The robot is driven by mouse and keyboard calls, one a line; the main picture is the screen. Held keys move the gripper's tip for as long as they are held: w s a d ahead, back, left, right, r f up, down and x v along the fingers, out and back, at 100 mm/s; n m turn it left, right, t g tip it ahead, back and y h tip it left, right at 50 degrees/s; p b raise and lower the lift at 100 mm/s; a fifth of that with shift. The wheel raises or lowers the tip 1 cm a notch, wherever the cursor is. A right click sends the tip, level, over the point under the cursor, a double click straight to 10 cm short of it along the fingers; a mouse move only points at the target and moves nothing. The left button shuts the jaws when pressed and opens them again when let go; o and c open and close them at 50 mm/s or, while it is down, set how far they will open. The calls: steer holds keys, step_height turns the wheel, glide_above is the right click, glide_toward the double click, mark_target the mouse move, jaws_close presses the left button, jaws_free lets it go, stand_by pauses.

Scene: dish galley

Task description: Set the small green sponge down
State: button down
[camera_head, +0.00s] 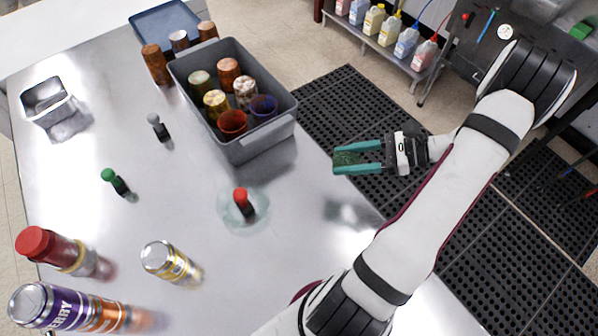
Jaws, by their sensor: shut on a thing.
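The small green sponge (347,159) is dark green and sits between the teal fingers of my gripper (345,160). My gripper is shut on it, with the fingers pointing left. The sponge is held above the right edge of the metal table (300,240), and a shadow lies on the tabletop below it. The fingers cover the sponge's upper and lower sides in the picture.
A grey bin (262,143) holding several cups stands left of my gripper. Cans (168,262) and a red-topped bottle (50,248) are at lower left. A small metal container (47,100) is far left. The middle-left tabletop is mostly clear.

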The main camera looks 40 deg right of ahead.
glide_above(297, 174)
steer(key=shift+m+h, duration=0.3)
step_height(297, 174, down, 7)
steer(key=shift+s+d+r, duration=0.1)
steer(key=shift+s, duration=0.05)
steer(key=shift+t, duration=0.3)
step_height(297, 174, down, 4)
steer(key=shift+f, duration=0.1)
steer(key=shift+c, duration=1.6)
jaws_free()
